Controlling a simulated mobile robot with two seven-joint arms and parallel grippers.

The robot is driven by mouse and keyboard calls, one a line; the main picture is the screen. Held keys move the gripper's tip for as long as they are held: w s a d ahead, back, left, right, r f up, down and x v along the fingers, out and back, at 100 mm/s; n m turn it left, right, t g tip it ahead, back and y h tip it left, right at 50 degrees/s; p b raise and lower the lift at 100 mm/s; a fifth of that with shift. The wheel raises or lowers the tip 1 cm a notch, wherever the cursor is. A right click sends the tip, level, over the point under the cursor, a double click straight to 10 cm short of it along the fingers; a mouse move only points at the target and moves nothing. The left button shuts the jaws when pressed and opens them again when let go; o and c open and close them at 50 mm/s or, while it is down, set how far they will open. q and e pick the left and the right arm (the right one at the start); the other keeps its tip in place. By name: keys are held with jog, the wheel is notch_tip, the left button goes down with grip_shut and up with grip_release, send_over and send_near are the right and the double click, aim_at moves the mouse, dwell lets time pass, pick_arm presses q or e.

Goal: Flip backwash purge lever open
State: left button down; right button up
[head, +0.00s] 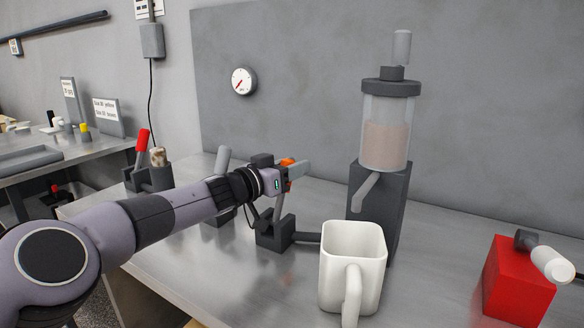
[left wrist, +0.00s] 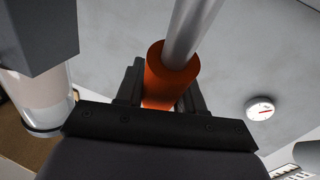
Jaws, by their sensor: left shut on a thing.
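My left gripper (head: 292,175) is shut on the orange grip (head: 287,162) of a lever. The lever's grey rod (head: 279,206) rises from a dark block (head: 273,236) on the bench and leans slightly right. In the left wrist view, the orange grip (left wrist: 160,77) sits between the two fingers of my left gripper (left wrist: 160,95), with a grey rod (left wrist: 190,30) running on from it. I see no label that names this lever as the purge lever. Much of the grip is hidden by the fingers. My right gripper is not in view.
A white mug (head: 350,262) stands close right of the block, before a clear canister (head: 386,130) on a dark stand. A red-handled lever (head: 142,140) and a grey-handled lever (head: 222,158) stand left. A red box (head: 515,285) is at right. A gauge (head: 243,81) hangs behind.

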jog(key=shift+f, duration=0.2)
pick_arm(q)
jog(key=s+a+t+h+b, duration=0.1)
jog(key=b, duration=0.3)
jog(key=shift+s, duration=0.1)
jog(key=s+h+b, duration=0.1)
jog(key=b, duration=0.3)
jog(key=s+a+m+t+h+b, duration=0.1)
jog(key=b, duration=0.4)
jog(key=shift+a+r+t+b, duration=0.25)
jog(key=shift+r+t+b, duration=0.05)
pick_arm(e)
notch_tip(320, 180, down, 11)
pick_arm(q)
jog(key=shift+s+a+r+m+t+h+b, duration=0.25)
jog(key=shift+s+a+m+h+b, duration=0.35)
jog(key=shift+b, duration=2)
jog(key=shift+s+a+r+m+t+h+b, duration=0.25)
jog(key=shift+s+h+b, duration=0.6)
jog(key=shift+b, duration=1.75)
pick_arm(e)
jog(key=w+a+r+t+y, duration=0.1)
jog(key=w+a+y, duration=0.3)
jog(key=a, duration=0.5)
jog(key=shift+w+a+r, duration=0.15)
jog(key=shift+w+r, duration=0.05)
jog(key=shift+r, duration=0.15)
pick_arm(q)
jog(key=c, duration=0.8)
grip_release()
